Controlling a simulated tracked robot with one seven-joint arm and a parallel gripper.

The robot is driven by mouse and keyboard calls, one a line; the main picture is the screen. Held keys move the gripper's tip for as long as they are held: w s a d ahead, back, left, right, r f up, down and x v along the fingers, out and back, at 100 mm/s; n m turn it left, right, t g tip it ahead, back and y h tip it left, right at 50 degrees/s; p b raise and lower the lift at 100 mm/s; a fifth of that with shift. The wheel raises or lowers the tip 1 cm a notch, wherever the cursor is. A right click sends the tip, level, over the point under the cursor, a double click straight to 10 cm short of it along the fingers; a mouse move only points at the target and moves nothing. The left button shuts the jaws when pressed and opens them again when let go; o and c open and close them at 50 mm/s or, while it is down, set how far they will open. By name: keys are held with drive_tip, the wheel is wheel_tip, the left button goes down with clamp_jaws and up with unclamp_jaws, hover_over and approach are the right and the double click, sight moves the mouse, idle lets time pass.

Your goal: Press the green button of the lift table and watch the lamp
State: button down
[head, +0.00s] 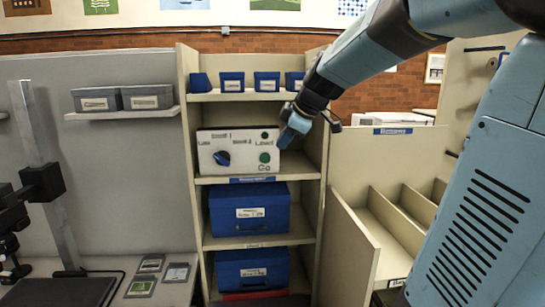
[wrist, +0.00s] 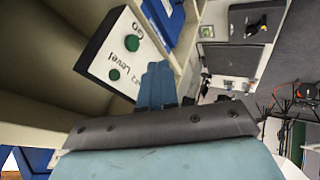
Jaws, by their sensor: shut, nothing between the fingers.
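The white control panel (head: 232,143) stands on a middle shelf and carries a blue knob (head: 221,158) at its left. The green button (head: 264,157) is at the lower right, above the word "Go". The lamp (head: 265,135) is a dark round spot above "Level"; in the wrist view the lamp (wrist: 114,74) looks dark green, without a clear glow. The wrist view also shows the green button (wrist: 131,43). My gripper (head: 287,135) is shut and empty at the panel's right edge. In the wrist view its fingertips (wrist: 160,68) lie beside the panel, apart from the button.
Blue boxes (head: 249,208) fill the shelves below, and small blue boxes (head: 232,82) stand above. The shelf unit's right side wall (head: 323,170) is close to my gripper. A divided bin (head: 395,215) stands at right, and a grey board (head: 120,190) at left.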

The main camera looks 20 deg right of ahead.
sight(269, 156)
drive_tip(key=shift+w, duration=0.1)
idle(0.3)
drive_tip(key=x, duration=0.3)
drive_tip(key=w+x, duration=0.1)
drive_tip(key=x, duration=0.3)
drive_tip(key=d+r+x, duration=0.1)
drive_tip(key=x, duration=0.3)
drive_tip(key=shift+w, duration=0.3)
drive_tip(key=shift+w+d+r, duration=0.1)
drive_tip(key=shift+w+d, duration=0.05)
drive_tip(key=shift+w, duration=0.65)
